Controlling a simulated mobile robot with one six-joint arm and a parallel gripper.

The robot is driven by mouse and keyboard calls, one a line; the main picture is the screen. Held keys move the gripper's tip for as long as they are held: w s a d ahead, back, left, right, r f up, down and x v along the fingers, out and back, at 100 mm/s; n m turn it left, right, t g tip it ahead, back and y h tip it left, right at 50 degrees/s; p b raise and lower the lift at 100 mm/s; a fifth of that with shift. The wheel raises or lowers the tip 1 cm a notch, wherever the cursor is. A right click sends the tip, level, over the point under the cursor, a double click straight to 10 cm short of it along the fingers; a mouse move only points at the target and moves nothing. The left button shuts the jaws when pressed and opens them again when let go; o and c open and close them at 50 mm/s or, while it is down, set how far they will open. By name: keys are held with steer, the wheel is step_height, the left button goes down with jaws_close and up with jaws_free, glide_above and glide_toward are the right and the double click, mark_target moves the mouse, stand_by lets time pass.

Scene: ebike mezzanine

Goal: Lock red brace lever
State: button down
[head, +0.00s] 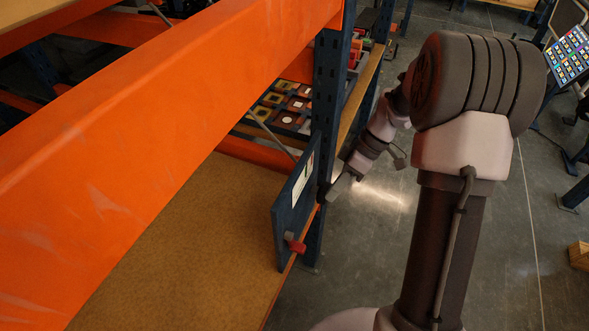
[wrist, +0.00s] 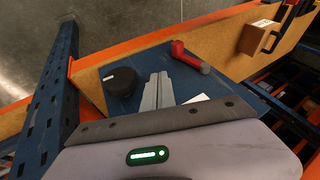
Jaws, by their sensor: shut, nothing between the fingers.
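The red brace lever (head: 296,244) sits low on the blue plate (head: 290,222), beside the blue rack upright. In the wrist view the red lever (wrist: 188,56) has an upright end at left and a bar running right to a dark grey end. My gripper (wrist: 158,88) is shut and empty, its grey fingers in front of the blue plate (wrist: 135,105), to the left of the lever and apart from it in the picture. In the head view my gripper (head: 328,192) is to the right of the plate, above the lever. Any contact with the plate cannot be told.
A black round knob (wrist: 120,80) is left of my fingers. A white label (head: 303,178) is on the plate. A large orange beam (head: 150,130) crosses above the wooden shelf (head: 180,230). A blue upright (head: 328,90) stands by the plate. The grey floor at right looks mostly clear.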

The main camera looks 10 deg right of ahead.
mark_target(297, 244)
steer(key=s+b+x, duration=0.2)
steer(key=b+x, duration=0.2)
steer(key=x, duration=0.9)
steer(key=shift+s+a+r+n+y, duration=0.2)
steer(key=shift+s+a+n+y, duration=0.15)
steer(key=shift+s+n, duration=0.1)
